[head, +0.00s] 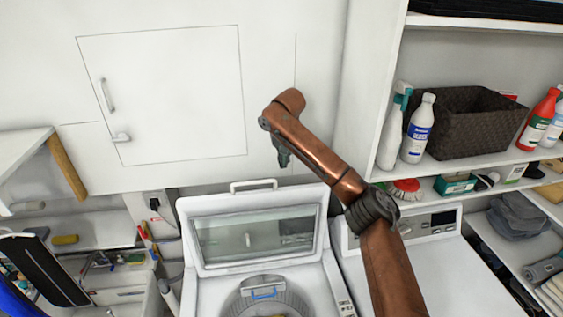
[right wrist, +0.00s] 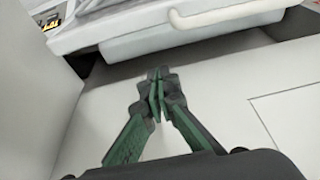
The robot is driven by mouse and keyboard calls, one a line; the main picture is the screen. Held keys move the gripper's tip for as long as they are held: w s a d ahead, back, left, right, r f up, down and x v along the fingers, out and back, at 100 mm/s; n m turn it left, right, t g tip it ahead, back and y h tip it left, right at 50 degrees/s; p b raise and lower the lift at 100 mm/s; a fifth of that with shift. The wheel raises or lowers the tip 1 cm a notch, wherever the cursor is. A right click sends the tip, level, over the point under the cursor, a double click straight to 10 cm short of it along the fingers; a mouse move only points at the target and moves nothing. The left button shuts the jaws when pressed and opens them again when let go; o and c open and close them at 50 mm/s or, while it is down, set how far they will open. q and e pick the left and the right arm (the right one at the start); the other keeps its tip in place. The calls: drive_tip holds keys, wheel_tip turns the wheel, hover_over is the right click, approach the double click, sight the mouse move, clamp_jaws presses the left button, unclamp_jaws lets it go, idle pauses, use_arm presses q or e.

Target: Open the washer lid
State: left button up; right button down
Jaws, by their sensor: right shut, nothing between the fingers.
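The washer lid (head: 257,238) is raised and leans back, with a glass window and a white handle (head: 253,185) along its top edge. The washer (head: 197,295) below is open and shows its round drum. My right gripper (head: 283,160) is above and to the right of the lid in the head view, its fingers pointing down. In the right wrist view the gripper (right wrist: 158,78) is shut and empty, apart from the lid's handle (right wrist: 225,14) at the top. My left gripper is not in view.
A second white machine (head: 440,270) stands to the right of the washer. Shelves at the right hold a dark basket (head: 460,122) and several bottles. A white wall cabinet door (head: 175,95) is behind. A dark board (head: 45,265) leans at the left.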

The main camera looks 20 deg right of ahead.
use_arm(q)
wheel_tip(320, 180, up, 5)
drive_tip(key=p, duration=0.4)
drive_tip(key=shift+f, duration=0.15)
use_arm(e)
wheel_tip(320, 180, down, 7)
drive_tip(key=s, duration=0.2)
drive_tip(key=shift+a, duration=0.1)
